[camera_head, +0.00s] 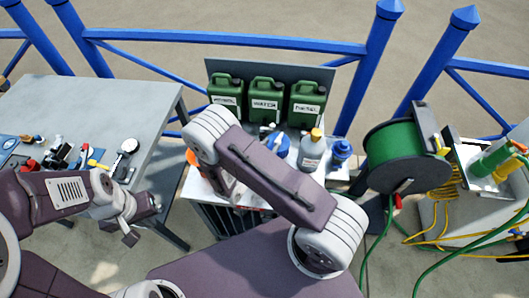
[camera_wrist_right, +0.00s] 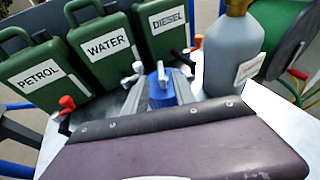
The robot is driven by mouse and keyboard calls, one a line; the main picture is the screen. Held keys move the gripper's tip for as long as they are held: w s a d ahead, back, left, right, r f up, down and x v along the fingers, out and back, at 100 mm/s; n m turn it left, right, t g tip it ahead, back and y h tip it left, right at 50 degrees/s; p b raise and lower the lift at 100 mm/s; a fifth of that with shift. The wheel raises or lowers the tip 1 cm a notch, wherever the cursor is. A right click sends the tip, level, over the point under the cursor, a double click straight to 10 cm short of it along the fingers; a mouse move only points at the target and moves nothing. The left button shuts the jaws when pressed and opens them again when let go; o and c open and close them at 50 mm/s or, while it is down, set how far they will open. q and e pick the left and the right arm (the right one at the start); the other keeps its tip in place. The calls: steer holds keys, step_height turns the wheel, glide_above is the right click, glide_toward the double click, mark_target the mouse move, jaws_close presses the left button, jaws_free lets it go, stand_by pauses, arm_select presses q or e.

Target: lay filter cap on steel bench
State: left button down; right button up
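A blue cap-like piece (camera_head: 278,144), likely the filter cap, shows beside my right arm at the locker with the green cans. In the right wrist view the blue piece (camera_wrist_right: 161,91) lies between the two grey fingers of my right gripper (camera_wrist_right: 161,80). Whether the fingers touch it I cannot tell. In the head view my right arm hides that gripper. The grey steel bench (camera_head: 95,100) stands at the left. My left gripper (camera_head: 135,222) is beside the bench's near right corner, apart from the blue piece; its fingers are not clear.
Three green cans (camera_head: 265,100) stand behind the blue piece. A grey bottle (camera_head: 312,152) and another blue-topped container (camera_head: 341,152) stand to its right. A green hose reel (camera_head: 400,155) is further right. Small tools crowd the bench's near part; its far part is bare.

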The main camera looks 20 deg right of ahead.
steer(key=v, duration=0.5)
steer(key=shift+s, duration=0.15)
steer(key=s+d+r+m+g+y, duration=0.2)
steer(key=s+d+m+g, duration=0.1)
steer(key=s+m+g, duration=0.3)
steer(key=s+d+r+m+g+y, duration=0.1)
steer(key=s+d+m+g, duration=0.1)
steer(key=s+m+g, duration=0.35)
steer(key=a+r+m+t+y, duration=0.4)
steer(key=a+m+y, duration=0.3)
steer(key=m, duration=0.7)
steer(key=shift+y, duration=1)
steer(key=shift+s+d+r, duration=0.1)
steer(key=shift+d, duration=0.05)
